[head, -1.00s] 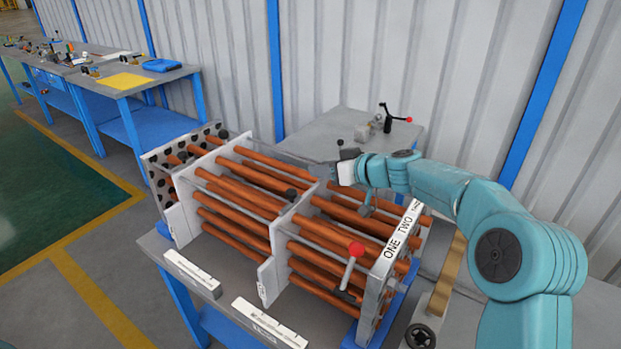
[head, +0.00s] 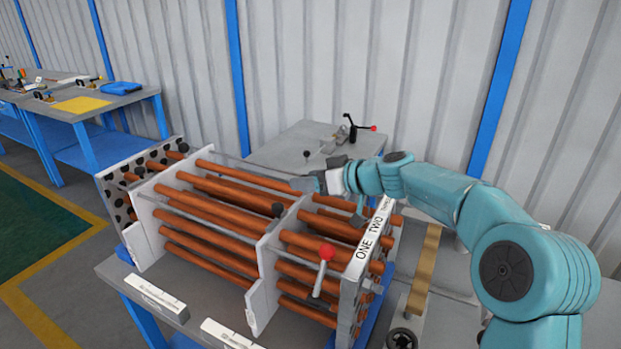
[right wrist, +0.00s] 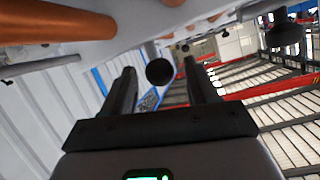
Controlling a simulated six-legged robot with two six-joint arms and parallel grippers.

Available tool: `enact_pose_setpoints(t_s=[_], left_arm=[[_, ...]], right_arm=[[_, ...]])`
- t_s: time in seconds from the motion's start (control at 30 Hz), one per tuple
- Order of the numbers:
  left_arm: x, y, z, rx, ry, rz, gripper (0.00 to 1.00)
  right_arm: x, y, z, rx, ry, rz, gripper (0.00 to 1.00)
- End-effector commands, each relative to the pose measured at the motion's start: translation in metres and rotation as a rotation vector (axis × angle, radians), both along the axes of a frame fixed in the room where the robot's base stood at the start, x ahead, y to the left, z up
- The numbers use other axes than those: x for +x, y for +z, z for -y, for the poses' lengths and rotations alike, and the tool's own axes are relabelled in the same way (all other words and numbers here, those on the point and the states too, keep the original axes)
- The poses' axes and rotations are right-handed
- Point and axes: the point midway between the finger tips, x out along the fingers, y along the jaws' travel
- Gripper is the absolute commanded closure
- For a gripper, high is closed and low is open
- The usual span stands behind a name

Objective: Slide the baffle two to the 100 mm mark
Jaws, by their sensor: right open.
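The shell holds long copper tubes (head: 215,220) that pass through white baffle plates. One baffle (head: 263,275) stands near the middle, with a black ball knob (head: 278,209) at its top; another baffle (head: 150,230) stands further left. I cannot tell which is number two. My right gripper (head: 305,185) is above the tubes, just right of and behind the knob. In the right wrist view my open fingers (right wrist: 158,70) point at a black ball (right wrist: 160,72), which shows between their tips; contact is not visible. My left gripper is not in view.
The end plate (head: 362,265) reads "ONE TWO". A red-knobbed lever (head: 326,253) stands in front of it. Two white scale strips (head: 157,298) lie along the bench front, their marks unreadable. A grey table (head: 300,145) with a handle stands behind. Workbenches are at left.

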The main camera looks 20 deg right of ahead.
Motion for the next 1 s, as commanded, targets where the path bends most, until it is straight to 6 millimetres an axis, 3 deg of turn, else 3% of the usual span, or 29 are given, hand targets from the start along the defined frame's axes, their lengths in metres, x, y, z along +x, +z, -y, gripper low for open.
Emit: enact_pose_setpoints(t_s=[0.17,0.7,0.9,1.0], left_arm=[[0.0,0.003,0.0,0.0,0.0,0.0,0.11],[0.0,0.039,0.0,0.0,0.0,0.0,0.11],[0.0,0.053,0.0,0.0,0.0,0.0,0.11],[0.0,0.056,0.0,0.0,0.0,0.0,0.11]], right_arm=[[0.0,0.014,0.0,-0.001,0.001,0.004,0.42],[0.0,0.155,0.0,-0.001,0.0,0.004,0.42],[0.0,0.19,0.0,0.0,0.0,0.001,0.42],[0.0,0.198,0.0,0.0,0.0,0.0,0.42]])
